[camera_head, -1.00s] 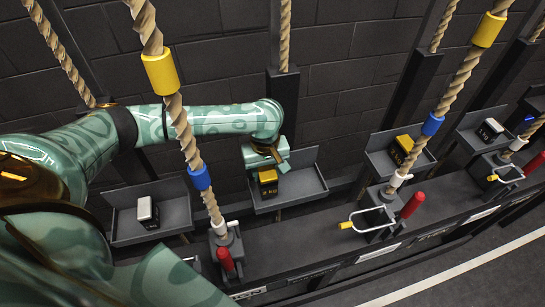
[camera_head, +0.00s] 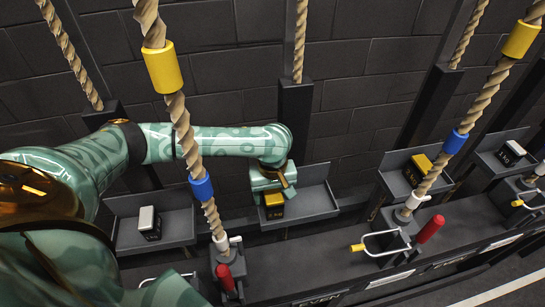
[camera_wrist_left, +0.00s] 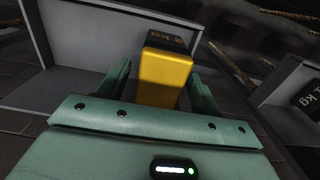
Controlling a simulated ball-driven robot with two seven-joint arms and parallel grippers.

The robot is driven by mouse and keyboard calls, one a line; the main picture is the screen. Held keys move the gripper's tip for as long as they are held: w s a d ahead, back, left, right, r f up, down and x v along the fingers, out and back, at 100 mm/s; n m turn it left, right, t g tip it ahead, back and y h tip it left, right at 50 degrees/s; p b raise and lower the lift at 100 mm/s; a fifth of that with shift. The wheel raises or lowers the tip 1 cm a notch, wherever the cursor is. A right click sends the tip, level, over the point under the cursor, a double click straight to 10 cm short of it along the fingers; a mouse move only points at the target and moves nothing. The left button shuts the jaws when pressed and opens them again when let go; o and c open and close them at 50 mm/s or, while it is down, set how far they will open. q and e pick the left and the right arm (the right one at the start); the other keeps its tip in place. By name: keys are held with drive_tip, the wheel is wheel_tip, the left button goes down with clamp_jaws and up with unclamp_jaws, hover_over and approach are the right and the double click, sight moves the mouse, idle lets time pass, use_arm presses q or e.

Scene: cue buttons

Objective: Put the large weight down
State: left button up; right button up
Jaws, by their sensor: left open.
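The large weight is black with a yellow top and sits in a grey tray (camera_head: 316,203) at the middle of the head view. In the left wrist view the yellow-topped weight (camera_wrist_left: 166,78) shows a "2 kg" mark on its dark face. My left gripper (camera_head: 272,188) is over this weight, with its green fingers on either side of it. The jaws are open, and the left wrist view shows the weight between them. Part of the weight is hidden by the gripper in the head view. My right gripper is not in view.
A white-topped weight (camera_head: 149,223) stands in the left tray (camera_head: 180,222). Another yellow-topped weight (camera_head: 418,168) and a white-topped one (camera_head: 511,153) stand in trays to the right. Ropes with yellow and blue bands, and red handles (camera_head: 431,229), stand in front.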

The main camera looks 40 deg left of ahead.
use_arm(q)
wheel_tip(320, 180, up, 12)
drive_tip(key=p, duration=0.8)
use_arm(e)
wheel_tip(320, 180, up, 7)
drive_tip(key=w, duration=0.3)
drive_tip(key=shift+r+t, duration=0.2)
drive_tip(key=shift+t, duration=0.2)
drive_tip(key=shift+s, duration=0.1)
